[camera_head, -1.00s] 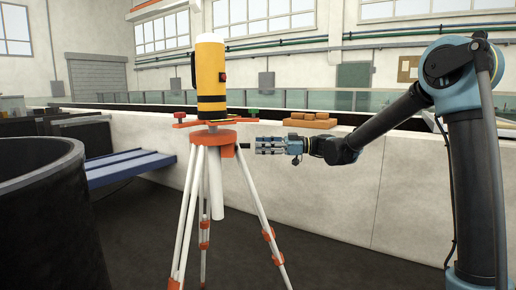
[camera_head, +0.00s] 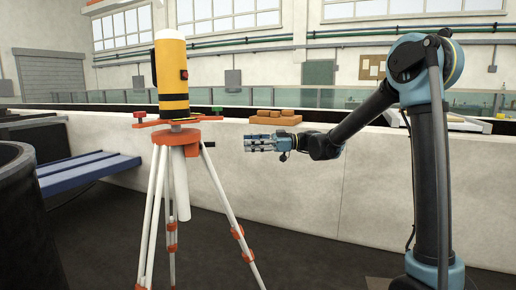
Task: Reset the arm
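My arm rises at the right of the head view, bends at a blue elbow and reaches down to the left. My gripper (camera_head: 250,143) is at its end, level and pointing left, in front of the pale wall. It is small here, and I cannot tell whether its fingers are apart or closed. Nothing is visibly held in it. A yellow and black instrument (camera_head: 172,80) stands upright on an orange and white tripod (camera_head: 178,138). My gripper is to the right of the tripod head, with a gap between them in the picture.
A tray of brown blocks (camera_head: 275,118) sits on the wall top behind my gripper. A blue bench (camera_head: 90,172) and a dark round tank (camera_head: 25,225) are at the left. The tripod's legs spread over the dark floor. Open floor shows at the lower middle right.

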